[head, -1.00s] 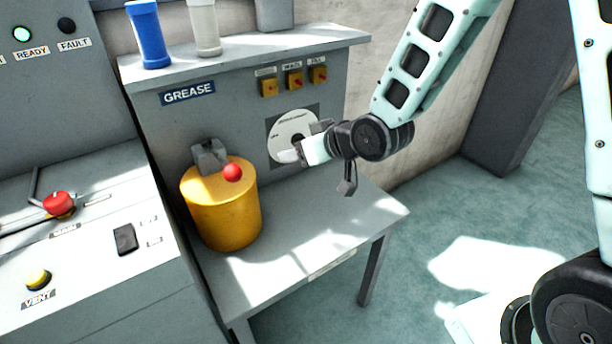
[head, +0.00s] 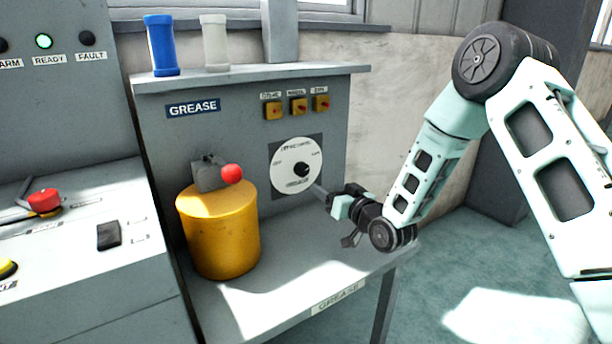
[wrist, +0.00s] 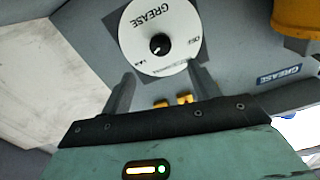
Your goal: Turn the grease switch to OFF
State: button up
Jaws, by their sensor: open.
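The grease switch is a white round dial plate (head: 290,178) with a small black knob (head: 301,170) at its centre, on the front of the grey cabinet. In the wrist view the dial (wrist: 136,32) reads GREASE and its black knob (wrist: 159,44) shows a small pale mark; the position labels are too small to read surely. My gripper (head: 322,192) is just to the lower right of the dial in the head view. In the wrist view the gripper (wrist: 160,84) is open and empty, its fingers apart, with the knob beyond and between them, not touched.
A yellow drum (head: 222,235) with a red ball-ended lever (head: 232,174) stands left of the dial on the grey bench. Yellow switches (head: 298,106) sit above the dial. A blue tube (head: 161,45) and a white tube (head: 214,43) stand on the shelf.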

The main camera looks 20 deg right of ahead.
aim_at(304, 171)
jog(key=x, duration=1.1)
jog(key=shift+w+a+b, duration=0.1)
jog(key=shift+w+b, duration=0.15)
jog(key=shift+b, duration=0.15)
jog(key=c, duration=1)
